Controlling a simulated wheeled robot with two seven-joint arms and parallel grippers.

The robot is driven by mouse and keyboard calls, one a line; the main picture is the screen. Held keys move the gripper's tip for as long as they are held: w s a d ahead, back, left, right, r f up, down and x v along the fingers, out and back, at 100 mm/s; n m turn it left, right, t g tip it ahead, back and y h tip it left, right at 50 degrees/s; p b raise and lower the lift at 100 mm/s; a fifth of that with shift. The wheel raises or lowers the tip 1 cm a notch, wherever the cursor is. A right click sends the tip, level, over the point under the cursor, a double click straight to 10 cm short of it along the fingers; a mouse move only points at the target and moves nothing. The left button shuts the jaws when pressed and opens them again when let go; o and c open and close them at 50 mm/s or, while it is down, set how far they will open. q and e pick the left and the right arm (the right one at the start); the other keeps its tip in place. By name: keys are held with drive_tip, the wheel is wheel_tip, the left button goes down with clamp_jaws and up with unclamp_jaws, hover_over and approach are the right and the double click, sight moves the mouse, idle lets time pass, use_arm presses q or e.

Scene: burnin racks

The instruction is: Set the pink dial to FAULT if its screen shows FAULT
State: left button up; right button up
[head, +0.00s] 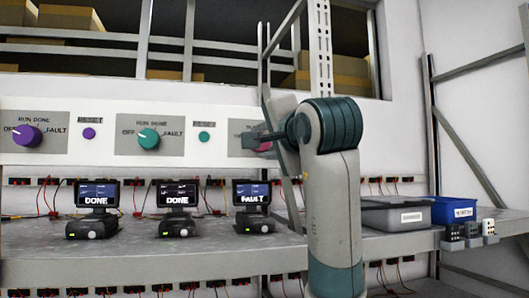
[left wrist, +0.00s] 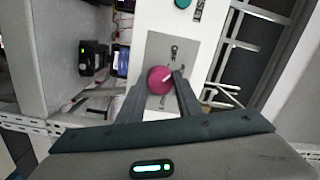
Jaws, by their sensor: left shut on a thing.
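The pink dial (head: 265,147) is on the white panel, mostly hidden by my left gripper (head: 261,136) in the head view. In the left wrist view, the pink dial (left wrist: 159,80) sits between the two dark fingers of my left gripper (left wrist: 160,84), which is shut on it. The screen (head: 252,193) below the pink dial reads FAULT. My right gripper is in neither view.
A purple dial (head: 27,136) and a green dial (head: 148,139) are further left on the panel. The left screen (head: 97,194) and middle screen (head: 177,194) read DONE. A grey bin (head: 395,216) and a blue bin (head: 453,208) stand on the shelf at right.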

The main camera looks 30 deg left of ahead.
use_arm(q)
drive_tip(key=m+b, duration=0.2)
drive_tip(key=b, duration=0.1)
drive_tip(key=m+b, duration=0.6)
drive_tip(key=b, duration=0.1)
drive_tip(key=shift+s+f+t, duration=0.1)
drive_tip(key=shift+f+t, duration=0.3)
drive_tip(key=shift+r+m+b, duration=0.2)
drive_tip(key=shift+m+b, duration=1.05)
drive_tip(key=shift+m, duration=0.15)
drive_tip(key=o, duration=1)
drive_tip(key=shift+r, duration=0.1)
drive_tip(key=shift+o, duration=0.2)
